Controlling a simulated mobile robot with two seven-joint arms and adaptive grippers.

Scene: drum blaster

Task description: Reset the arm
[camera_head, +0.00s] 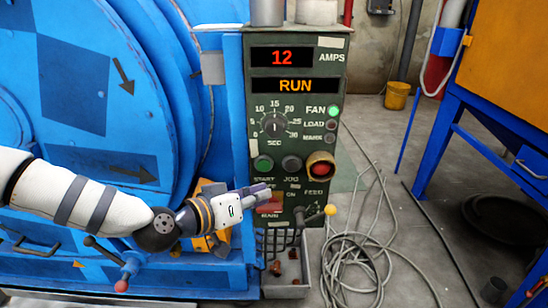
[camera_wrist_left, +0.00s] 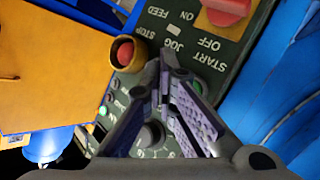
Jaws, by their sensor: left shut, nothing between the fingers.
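My left arm comes in from the left in the head view, and its left gripper (camera_head: 262,193) is in front of the lower part of the green control panel (camera_head: 330,128). The left gripper is shut and empty; its closed fingers also show in the left wrist view (camera_wrist_left: 165,95). Behind the fingers in the wrist view are the panel's labels, a red stop button (camera_wrist_left: 125,52) and a red switch (camera_wrist_left: 226,10). I cannot tell whether the fingertips touch the panel. My right gripper is not in view.
The blue drum machine (camera_head: 85,85) fills the left side. A yellow-knobbed lever (camera_head: 330,210) and a small grey tray (camera_head: 287,272) are below the panel. Loose grey cable (camera_head: 350,268) lies on the floor. A blue stand (camera_head: 480,120) is at the right.

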